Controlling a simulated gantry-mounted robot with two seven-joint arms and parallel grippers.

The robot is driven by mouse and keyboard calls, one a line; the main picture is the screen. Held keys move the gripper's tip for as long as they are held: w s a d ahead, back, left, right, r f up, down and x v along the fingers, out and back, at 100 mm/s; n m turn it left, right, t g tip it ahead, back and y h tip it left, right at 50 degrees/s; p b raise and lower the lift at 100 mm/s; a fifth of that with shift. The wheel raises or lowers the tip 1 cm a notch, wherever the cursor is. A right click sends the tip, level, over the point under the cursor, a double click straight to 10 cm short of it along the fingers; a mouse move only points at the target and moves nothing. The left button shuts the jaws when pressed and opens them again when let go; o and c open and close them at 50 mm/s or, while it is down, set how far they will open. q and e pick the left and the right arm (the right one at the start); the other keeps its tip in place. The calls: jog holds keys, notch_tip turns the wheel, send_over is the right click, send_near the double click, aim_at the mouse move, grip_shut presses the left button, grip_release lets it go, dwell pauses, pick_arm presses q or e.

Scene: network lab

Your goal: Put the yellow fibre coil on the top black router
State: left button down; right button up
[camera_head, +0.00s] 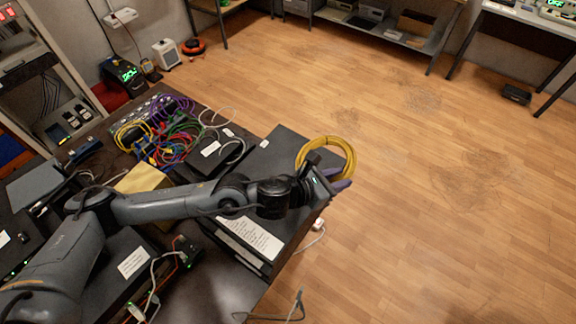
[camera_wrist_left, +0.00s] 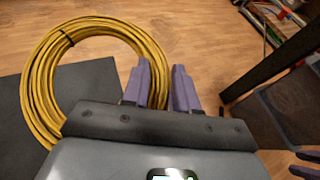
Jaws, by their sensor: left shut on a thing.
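The yellow fibre coil (camera_head: 349,153) is at the far right end of the black router stack in the head view. It also shows in the left wrist view (camera_wrist_left: 38,90), bound with a dark tie. My left gripper (camera_head: 338,179) is shut on the coil's edge; its purple fingers (camera_wrist_left: 160,85) show in the wrist view. The top black router (camera_head: 280,150) is a flat dark box, partly hidden by my arm. The coil overlaps its right edge in view; whether they touch I cannot tell. Purple fingertips, apparently my right gripper (camera_wrist_left: 306,163), show at the wrist view's edge.
Tangled coloured cables (camera_head: 175,130) and a smaller black box (camera_head: 212,155) lie on the bench left of the router. Wooden floor (camera_head: 430,200) is open to the right. Shelves stand at the back.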

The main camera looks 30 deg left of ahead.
pick_arm(q)
jog(key=w+a+f, duration=0.1)
jog(key=a+f, duration=0.1)
jog(key=a, duration=0.1)
jog(key=w+a+f, duration=0.1)
jog(key=a+f, duration=0.1)
jog(key=a, duration=0.2)
jog(key=w+a+f, duration=0.1)
jog(key=a+f, duration=0.2)
jog(key=a, duration=0.1)
jog(key=shift+w, duration=0.4)
jog(key=shift+f, duration=2.05)
jog(key=shift+a+f, duration=0.1)
jog(key=c, duration=0.9)
grip_release()
jog(key=shift+o, duration=0.2)
